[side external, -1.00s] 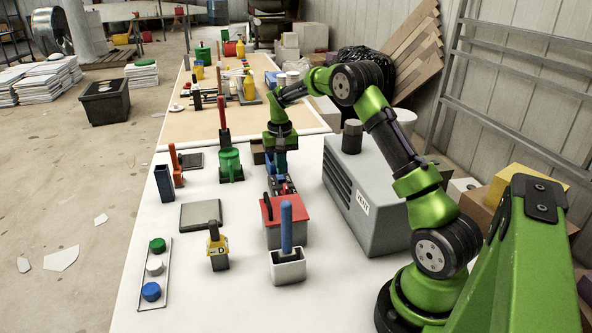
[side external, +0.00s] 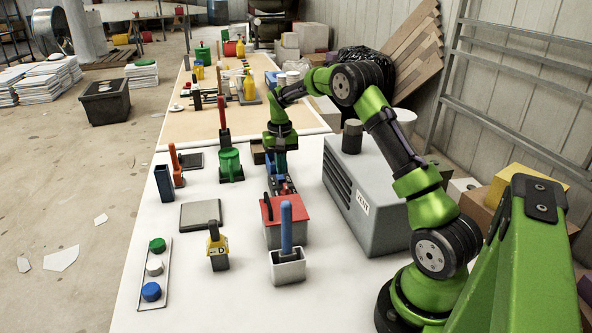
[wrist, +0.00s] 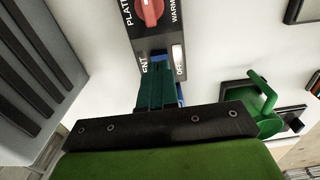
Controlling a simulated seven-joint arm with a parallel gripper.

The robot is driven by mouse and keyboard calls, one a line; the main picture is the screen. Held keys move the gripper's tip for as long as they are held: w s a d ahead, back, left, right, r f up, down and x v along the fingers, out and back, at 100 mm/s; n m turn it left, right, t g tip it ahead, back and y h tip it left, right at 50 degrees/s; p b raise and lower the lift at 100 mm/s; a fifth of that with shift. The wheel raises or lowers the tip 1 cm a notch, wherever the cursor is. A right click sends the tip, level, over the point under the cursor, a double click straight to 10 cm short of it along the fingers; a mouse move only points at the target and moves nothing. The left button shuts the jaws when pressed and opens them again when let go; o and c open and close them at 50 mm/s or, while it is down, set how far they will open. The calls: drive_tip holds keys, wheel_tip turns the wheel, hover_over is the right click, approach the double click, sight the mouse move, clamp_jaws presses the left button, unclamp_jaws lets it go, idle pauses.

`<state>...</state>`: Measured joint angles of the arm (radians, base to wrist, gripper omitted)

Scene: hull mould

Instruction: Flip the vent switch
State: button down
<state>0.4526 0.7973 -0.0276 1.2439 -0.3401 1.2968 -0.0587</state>
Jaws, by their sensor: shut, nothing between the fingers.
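A dark panel (wrist: 146,32) shows at the top of the wrist view, with a red knob (wrist: 149,10) marked "PLATE" and "WARM". Below the knob are lettering that reads "ENT", partly covered, and a white switch piece (wrist: 177,54) by the word "OFF". My gripper (wrist: 157,74) is shut and empty. Its fingertips are at the lower part of the panel, just left of and below the white piece. I cannot tell if they touch it. In the side view my gripper (side external: 281,176) points down behind the red-topped box, and the switch cannot be made out.
A grey housing (side external: 376,215) labelled "VENT" stands close on the right. The red-topped box (side external: 284,208) and a white holder with a blue handle (side external: 287,232) stand in front. A green lever device (side external: 230,162) stands left.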

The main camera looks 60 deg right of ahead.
sight(281, 179)
drive_tip(key=shift+f, duration=1.05)
idle(0.8)
drive_tip(key=shift+r, duration=3.55)
drive_tip(key=shift+f, duration=0.15)
drive_tip(key=s+a+r+n+t, duration=0.1)
drive_tip(key=s+a+r, duration=0.3)
drive_tip(key=s+a, duration=0.4)
drive_tip(key=s+a+r+n+t+y, duration=0.1)
drive_tip(key=s+a+r+n+t, duration=0.1)
drive_tip(key=s+a, duration=0.5)
drive_tip(key=s+a+r+n+t+y, duration=0.1)
drive_tip(key=s+a+r+n+t, duration=0.1)
drive_tip(key=s+a+r+t, duration=0.2)
drive_tip(key=s+a+r, duration=0.3)
drive_tip(key=s+a, duration=0.1)
drive_tip(key=a, duration=0.4)
drive_tip(key=shift+s+a, duration=0.15)
drive_tip(key=shift+s, duration=0.2)
